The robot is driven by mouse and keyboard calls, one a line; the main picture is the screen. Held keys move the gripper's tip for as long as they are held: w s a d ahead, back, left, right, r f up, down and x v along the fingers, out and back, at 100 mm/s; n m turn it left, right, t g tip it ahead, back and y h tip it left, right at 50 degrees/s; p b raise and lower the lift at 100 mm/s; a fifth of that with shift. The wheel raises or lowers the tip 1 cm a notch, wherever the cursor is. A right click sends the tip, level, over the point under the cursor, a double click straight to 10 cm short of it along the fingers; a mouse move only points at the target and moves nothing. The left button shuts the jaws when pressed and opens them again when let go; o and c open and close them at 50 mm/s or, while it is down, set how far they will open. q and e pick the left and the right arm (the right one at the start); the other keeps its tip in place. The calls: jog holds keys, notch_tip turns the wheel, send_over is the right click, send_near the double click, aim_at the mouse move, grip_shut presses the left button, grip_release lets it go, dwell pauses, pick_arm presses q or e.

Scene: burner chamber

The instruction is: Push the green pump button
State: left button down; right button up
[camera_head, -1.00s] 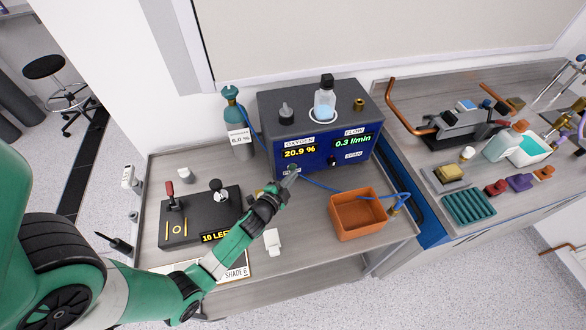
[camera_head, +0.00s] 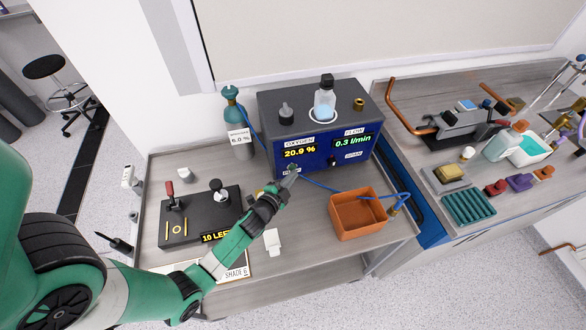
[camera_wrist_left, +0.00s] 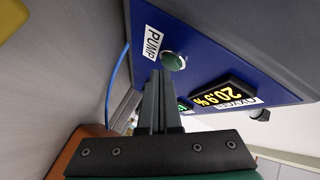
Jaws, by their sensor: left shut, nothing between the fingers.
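The green pump button (camera_wrist_left: 174,61) is a round button in a metal ring on the blue front panel (camera_wrist_left: 215,70) of the analyser box, beside a white PUMP label (camera_wrist_left: 153,43). My left gripper (camera_wrist_left: 162,72) is shut and empty, its fingertips right at the lower edge of the button in the left wrist view; I cannot tell whether they touch it. In the head view the left gripper (camera_head: 292,171) points at the box's lower left front and hides the button. The box (camera_head: 320,140) shows 20.9 % and 0.3 l/min. My right gripper is not in view.
A blue tube runs from the box to the right, past an orange bin (camera_head: 357,213). A gas cylinder (camera_head: 241,140) stands left of the box. A dark control box (camera_head: 200,215) with a red lever is at left. A small white item (camera_head: 272,241) lies near the forearm.

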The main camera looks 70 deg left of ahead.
pick_arm(q)
jog(key=shift+a+p, duration=0.4)
jog(key=shift+a, duration=0.05)
jog(key=shift+d, duration=0.1)
jog(key=shift+d+b, duration=0.3)
jog(key=shift+b, duration=0.05)
dwell(0.3)
